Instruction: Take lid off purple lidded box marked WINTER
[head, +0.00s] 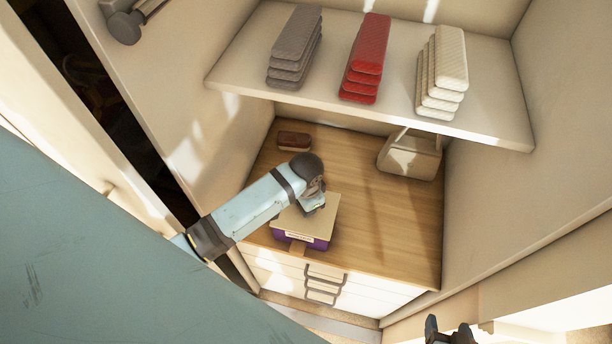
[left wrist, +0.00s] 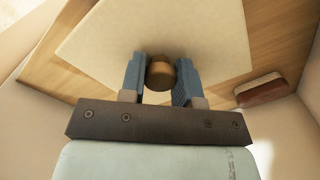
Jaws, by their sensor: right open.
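The purple box (head: 300,242) stands on the wooden surface near its front edge, with a pale label on its front. Its flat beige lid (head: 322,217) sits on top; it also fills much of the left wrist view (left wrist: 218,42). My left gripper (head: 312,205) is over the lid. My right gripper (head: 448,328) is open and empty at the bottom right, away from the box. The label's writing is too small to read.
A shelf (head: 235,77) with grey, red and white folded stacks hangs above the wooden surface. A dark red item (head: 294,141) and a beige bag (head: 412,160) stand at the back. Drawers (head: 375,297) are below. The wood right of the box is clear.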

